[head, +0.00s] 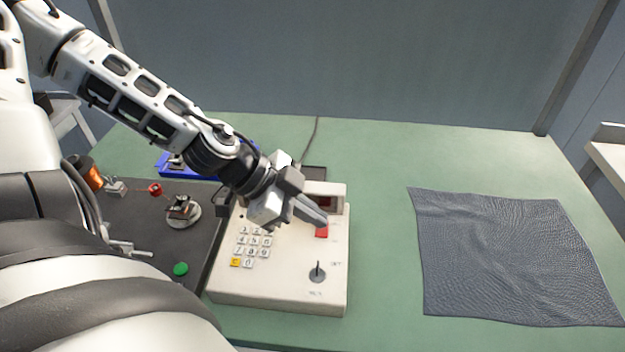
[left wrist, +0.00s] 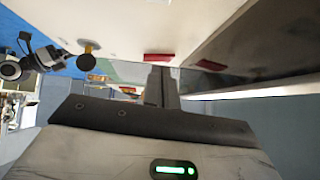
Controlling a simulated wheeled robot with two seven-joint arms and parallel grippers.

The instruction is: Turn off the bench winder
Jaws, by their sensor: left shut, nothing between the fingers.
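The bench winder's beige control box (head: 225,284) stands on the green bench, with a white keypad (head: 254,242), a red switch (head: 321,231), a dark knob (head: 317,272) and a dark reddish display (head: 322,202). My left gripper (head: 321,219) is shut and empty, its fingertips just above the red switch in the head view. Whether they touch it I cannot tell. In the left wrist view the closed fingers (left wrist: 161,84) point towards the box face, where the red switch (left wrist: 158,57) shows just beyond them. My right gripper is not in view.
Left of the box lies a dark plate (head: 140,222) with a green button (head: 180,268), a round spindle part and a copper spool (head: 88,172). A blue tray (head: 167,165) sits behind. A grey cloth (head: 510,255) lies on the right; bench between is clear.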

